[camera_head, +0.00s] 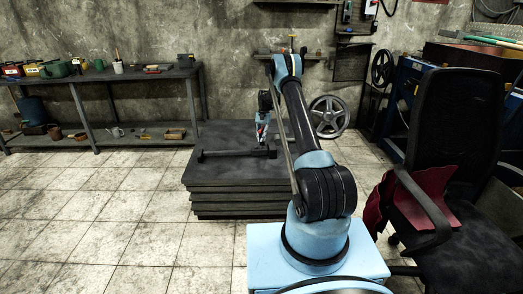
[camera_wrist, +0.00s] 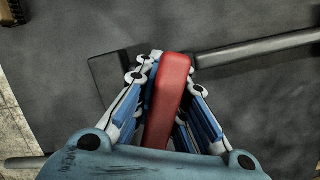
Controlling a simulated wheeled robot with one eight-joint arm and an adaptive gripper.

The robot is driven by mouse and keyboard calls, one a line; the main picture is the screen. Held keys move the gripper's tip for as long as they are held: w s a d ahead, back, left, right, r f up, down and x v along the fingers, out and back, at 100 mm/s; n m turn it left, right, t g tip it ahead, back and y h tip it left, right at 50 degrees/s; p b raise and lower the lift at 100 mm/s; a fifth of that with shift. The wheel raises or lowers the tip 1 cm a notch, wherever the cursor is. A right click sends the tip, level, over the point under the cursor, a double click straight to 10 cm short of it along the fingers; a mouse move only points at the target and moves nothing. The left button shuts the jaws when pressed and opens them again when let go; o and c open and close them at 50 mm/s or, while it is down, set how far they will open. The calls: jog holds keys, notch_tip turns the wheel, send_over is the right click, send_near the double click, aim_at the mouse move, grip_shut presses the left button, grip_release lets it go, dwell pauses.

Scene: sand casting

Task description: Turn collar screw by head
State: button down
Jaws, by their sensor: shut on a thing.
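My gripper (camera_head: 261,140) is low over the right end of a dark bar on a stack of dark slabs. In the wrist view, its blue and white fingers (camera_wrist: 168,95) are shut around a long red piece (camera_wrist: 172,75) with a rounded end. The red piece stands up between the fingers toward the camera, hiding what is beneath it. The dark bar (camera_wrist: 260,47) runs right from beside the red piece, and a flat dark block (camera_wrist: 108,75) lies to the left. I cannot make out a separate collar screw or its head; the red piece may be part of it.
The slab stack (camera_head: 235,180) stands on a tiled floor, open to the left. A workbench (camera_head: 140,76) with tools lines the back wall. A spoked wheel (camera_head: 329,117) leans behind, and a black chair (camera_head: 455,150) with a red cloth stands close on the right.

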jog(key=shift+f, duration=1.15)
dwell(0.4)
jog(key=m+y, duration=0.1)
jog(key=m, duration=0.3)
jog(key=shift+w+a+t, duration=0.1)
jog(key=shift+a+t, duration=0.05)
jog(key=shift+t, duration=0.15)
jog(key=m, duration=0.3)
jog(key=shift+w+t+y, duration=0.15)
jog(key=shift+t+y, duration=0.15)
jog(key=shift+t, duration=0.1)
jog(key=m, duration=0.3)
jog(key=shift+w+a+m+t, duration=0.15)
jog(key=shift+m+t, duration=0.25)
jog(key=m+t, duration=0.1)
jog(key=m, duration=0.3)
jog(key=shift+w, duration=0.2)
jog(key=m, duration=0.2)
jog(key=m+t, duration=0.1)
jog(key=m, duration=0.3)
jog(key=shift+w+m+t, duration=0.3)
jog(key=shift+m+t, duration=0.1)
jog(key=shift+f, duration=0.1)
